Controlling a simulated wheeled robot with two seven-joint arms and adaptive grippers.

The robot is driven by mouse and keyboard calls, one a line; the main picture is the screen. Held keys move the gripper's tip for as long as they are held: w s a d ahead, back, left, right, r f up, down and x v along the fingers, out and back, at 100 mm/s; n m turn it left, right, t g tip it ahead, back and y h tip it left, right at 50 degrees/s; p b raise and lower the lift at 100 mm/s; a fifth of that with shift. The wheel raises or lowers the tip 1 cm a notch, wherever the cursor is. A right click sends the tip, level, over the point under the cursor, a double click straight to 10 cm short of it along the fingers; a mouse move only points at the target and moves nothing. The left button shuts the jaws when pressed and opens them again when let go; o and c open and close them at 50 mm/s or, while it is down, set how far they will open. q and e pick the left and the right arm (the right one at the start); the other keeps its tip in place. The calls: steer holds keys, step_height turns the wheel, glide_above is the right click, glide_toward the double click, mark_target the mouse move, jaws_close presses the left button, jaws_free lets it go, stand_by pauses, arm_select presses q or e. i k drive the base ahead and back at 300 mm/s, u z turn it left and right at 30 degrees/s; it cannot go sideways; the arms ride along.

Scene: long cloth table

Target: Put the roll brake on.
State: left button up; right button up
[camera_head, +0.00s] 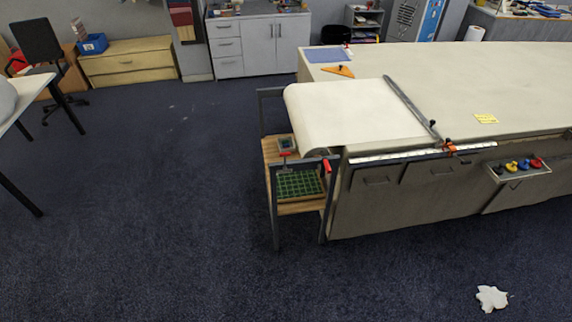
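Cream cloth (350,112) lies over the left end of the long table (470,80) and curves down over that end. A dark metal frame (275,205) stands there, with a red handle (326,166) at its near top corner. A second small red part (285,154) sits further left inside the frame. I cannot tell for sure which red part is the roll brake or how it is set. The roll itself is mostly hidden under the cloth. Neither of my grippers shows in this view.
A wooden shelf with a green grid mat (298,184) is inside the frame. A long bar (408,105) lies across the cloth, near an orange-red clamp-like part (450,148). A tray (520,168) of coloured items hangs on the table front. White scrap (491,298) lies on open carpet.

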mark_target(287, 154)
steer(key=u, duration=2.05)
steer(key=i, duration=1.4)
steer(key=z, duration=1.9)
